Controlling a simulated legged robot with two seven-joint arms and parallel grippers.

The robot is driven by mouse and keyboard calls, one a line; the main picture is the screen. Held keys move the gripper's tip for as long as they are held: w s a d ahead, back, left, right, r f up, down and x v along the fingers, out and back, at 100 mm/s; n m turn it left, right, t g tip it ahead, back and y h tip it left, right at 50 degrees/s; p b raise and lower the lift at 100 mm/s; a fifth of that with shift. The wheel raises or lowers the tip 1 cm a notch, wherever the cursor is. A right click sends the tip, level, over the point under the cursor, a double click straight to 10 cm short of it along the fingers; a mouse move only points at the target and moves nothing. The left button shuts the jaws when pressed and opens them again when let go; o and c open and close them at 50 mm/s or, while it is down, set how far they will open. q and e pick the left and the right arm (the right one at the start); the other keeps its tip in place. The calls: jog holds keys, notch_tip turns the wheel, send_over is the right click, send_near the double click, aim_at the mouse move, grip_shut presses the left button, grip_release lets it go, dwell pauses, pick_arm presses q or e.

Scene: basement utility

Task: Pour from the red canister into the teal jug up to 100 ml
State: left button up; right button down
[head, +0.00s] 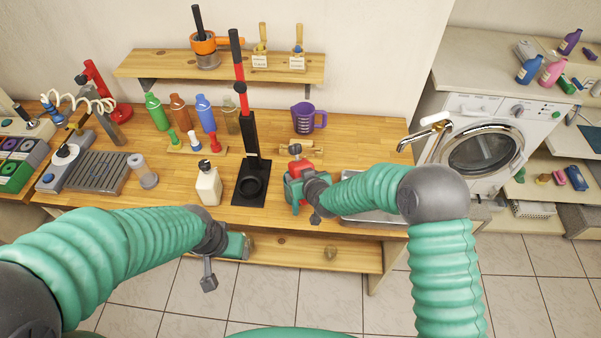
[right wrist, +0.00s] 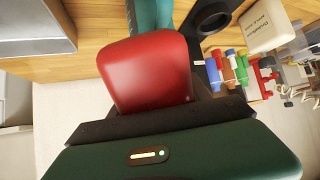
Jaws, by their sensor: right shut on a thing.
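The red canister (head: 301,168) is at the right part of the workbench. My right gripper (head: 314,190) is shut on it. In the right wrist view the red canister (right wrist: 150,75) fills the middle, against the dark gripper edge. The teal jug (head: 292,191) is right by the canister, partly hidden by it and by my gripper; a teal part of it also shows in the right wrist view (right wrist: 149,14). The liquid level and the canister's mouth cannot be made out. My left gripper (head: 208,277) hangs in front of the bench, away from both; its jaw state is unclear.
A black stand with a red top (head: 248,140) rises left of the jug. A white bottle (head: 207,186) stands further left. A purple measuring jug (head: 304,118) stands behind.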

jog(key=shift+s+d+f+g+h+p, duration=0.25)
jog(key=shift+g+p, duration=0.25)
jog(key=shift+p, duration=0.7)
jog(key=shift+s+f+g+p, duration=0.1)
jog(key=shift+f+g+p, duration=0.1)
jog(key=shift+g+p, duration=0.1)
jog(key=shift+f, duration=0.1)
jog(key=shift+s+f+g+h+p, duration=0.15)
jog(key=shift+f+g+h+p, duration=0.25)
jog(key=shift+p, duration=0.7)
jog(key=shift+s+d+f+g+h+p, duration=0.1)
jog(key=shift+s+f+g+h+p, duration=0.15)
jog(key=shift+f+g+p, duration=0.4)
jog(key=shift+w, duration=0.1)
